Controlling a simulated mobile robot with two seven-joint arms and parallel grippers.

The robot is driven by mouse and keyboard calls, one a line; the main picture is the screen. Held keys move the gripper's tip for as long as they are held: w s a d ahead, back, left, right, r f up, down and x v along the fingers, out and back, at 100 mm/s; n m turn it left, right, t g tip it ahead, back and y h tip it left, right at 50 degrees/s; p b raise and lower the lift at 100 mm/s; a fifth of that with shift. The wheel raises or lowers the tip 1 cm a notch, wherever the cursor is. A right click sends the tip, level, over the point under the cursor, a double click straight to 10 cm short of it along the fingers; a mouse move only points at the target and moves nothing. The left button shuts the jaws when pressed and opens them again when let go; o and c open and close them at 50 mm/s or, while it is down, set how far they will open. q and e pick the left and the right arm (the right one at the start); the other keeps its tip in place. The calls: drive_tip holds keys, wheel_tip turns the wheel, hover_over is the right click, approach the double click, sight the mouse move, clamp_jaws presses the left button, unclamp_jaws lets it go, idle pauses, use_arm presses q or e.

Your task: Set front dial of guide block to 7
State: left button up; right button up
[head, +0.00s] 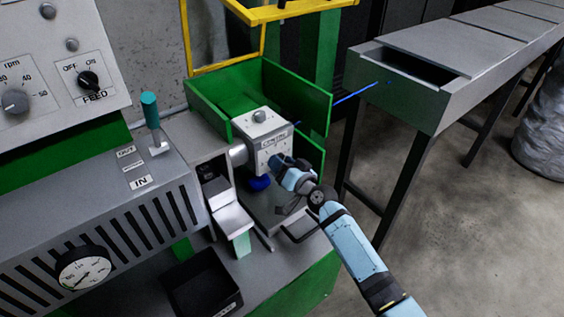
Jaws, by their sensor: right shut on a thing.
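The guide block (268,138) is a pale box with a small label on its front and a round knob on its top. It sits between green guards in the middle of the view. My right gripper (274,163) comes in from the lower right and is shut on the front dial, at the block's front face. The gripper covers the dial, so its number cannot be read. My left gripper is not in view.
A blue cable (350,95) runs from the grey trough (420,65) to the block. Green guards (297,92) and a yellow frame (285,10) stand behind. A teal-handled lever (150,110), a gauge (85,272) and a black bin (205,290) are left.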

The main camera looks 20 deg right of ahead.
use_arm(q)
drive_tip(key=shift+p, duration=0.4)
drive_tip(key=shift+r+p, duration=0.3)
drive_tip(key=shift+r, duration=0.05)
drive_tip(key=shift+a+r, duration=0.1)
use_arm(e)
drive_tip(key=shift+r+m, duration=0.15)
drive_tip(key=shift+m, duration=5.45)
drive_tip(key=o, duration=0.9)
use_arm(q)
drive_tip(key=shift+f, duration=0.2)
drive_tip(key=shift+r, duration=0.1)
use_arm(e)
drive_tip(key=v, duration=1.3)
drive_tip(key=shift+s, duration=0.4)
